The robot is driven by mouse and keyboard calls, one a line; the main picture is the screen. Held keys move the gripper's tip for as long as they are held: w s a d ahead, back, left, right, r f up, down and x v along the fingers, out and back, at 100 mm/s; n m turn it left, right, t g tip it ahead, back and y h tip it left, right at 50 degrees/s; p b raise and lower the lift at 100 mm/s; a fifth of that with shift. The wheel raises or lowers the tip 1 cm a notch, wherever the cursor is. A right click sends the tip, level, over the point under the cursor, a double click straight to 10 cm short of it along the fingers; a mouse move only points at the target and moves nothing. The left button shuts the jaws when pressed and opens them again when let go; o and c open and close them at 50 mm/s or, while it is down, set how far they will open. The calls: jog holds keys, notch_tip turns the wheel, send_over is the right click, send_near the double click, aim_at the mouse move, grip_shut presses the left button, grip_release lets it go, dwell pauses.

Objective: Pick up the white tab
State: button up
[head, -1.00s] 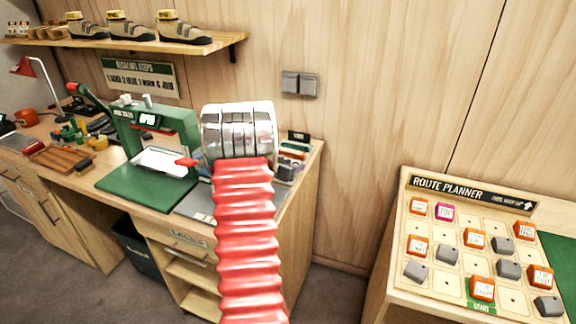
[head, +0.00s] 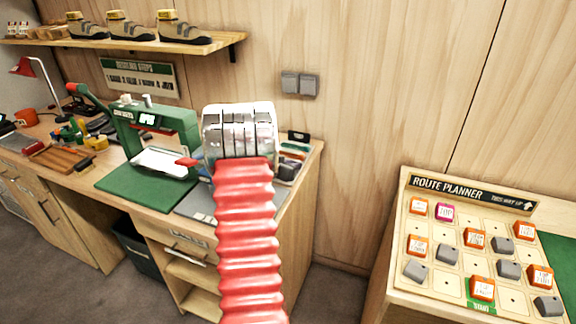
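I cannot make out a white tab for certain. A small rack of coloured pieces (head: 293,148) stands at the right end of the workbench, partly hidden behind my arm; a pale piece among them is too small to tell. A flat white piece (head: 165,163) lies in the green press (head: 176,124), left of my arm. My red ribbed arm with its silver end rises in the middle of the head view, over the right part of the bench. My gripper's fingers are hidden behind it, so I see neither their opening nor anything held.
The workbench (head: 120,208) carries a green mat (head: 125,190), a wooden tray (head: 62,158) and small tools at the left. A route planner board (head: 450,262) with orange, grey and pink blocks stands at the right. A shelf (head: 215,42) with shoes hangs above.

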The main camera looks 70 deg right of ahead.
grip_shut()
notch_tip(320, 180, up, 10)
dwell(0.6)
